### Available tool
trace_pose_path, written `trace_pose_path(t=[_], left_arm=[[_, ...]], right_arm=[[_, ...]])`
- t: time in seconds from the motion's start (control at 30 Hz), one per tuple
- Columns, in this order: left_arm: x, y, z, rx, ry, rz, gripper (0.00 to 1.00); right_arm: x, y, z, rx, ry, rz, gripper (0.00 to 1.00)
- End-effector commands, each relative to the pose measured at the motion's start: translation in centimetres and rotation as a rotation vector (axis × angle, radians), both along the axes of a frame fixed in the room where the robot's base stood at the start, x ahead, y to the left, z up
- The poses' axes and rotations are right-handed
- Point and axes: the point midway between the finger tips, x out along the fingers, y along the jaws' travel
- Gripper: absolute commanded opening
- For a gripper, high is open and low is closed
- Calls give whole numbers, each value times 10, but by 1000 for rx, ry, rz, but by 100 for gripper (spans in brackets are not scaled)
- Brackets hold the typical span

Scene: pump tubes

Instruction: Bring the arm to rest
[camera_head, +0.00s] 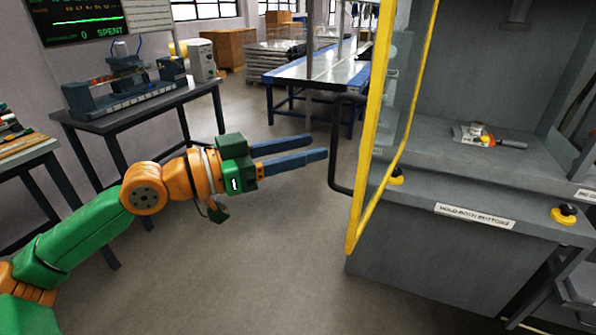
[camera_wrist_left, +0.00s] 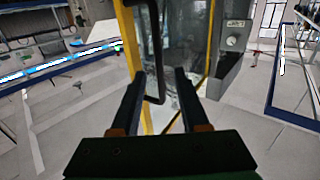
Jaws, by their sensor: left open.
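My left arm (camera_head: 90,228), green and orange, reaches in from the lower left of the head view. My right gripper is not in view.
The yellow-edged door (camera_head: 377,130) with its black handle (camera_head: 338,145) stands open at the grey press cabinet (camera_head: 440,250). A small tool with an orange handle (camera_head: 512,144) lies inside. A dark bench (camera_head: 140,108) holds a device at the left. A blue-framed table (camera_head: 320,72) stands behind. Floor between is clear.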

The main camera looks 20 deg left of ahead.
Motion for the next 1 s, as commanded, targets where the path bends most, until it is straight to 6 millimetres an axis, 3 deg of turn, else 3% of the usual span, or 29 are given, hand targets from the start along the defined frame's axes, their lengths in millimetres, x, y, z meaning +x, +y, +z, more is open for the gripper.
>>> trace_pose_path(t=[0.03,0.13,0.63,0.7,0.77,0.87,0.93,1.0], left_arm=[[-3,3,-10,3,2,2,45],[-8,5,-5,3,-1,-2,45],[-10,7,1,1,-1,-4,45],[-1,18,-2,-18,4,29,45],[18,42,-11,-52,18,105,45],[60,107,-66,-107,97,314,45],[76,149,-128,-110,186,462,45],[77,179,-198,-84,292,587,45]], right_arm=[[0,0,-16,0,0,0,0],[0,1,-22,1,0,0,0],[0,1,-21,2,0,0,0],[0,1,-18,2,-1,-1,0],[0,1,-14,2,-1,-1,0],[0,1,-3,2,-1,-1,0],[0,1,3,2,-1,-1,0],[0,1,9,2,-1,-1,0]])
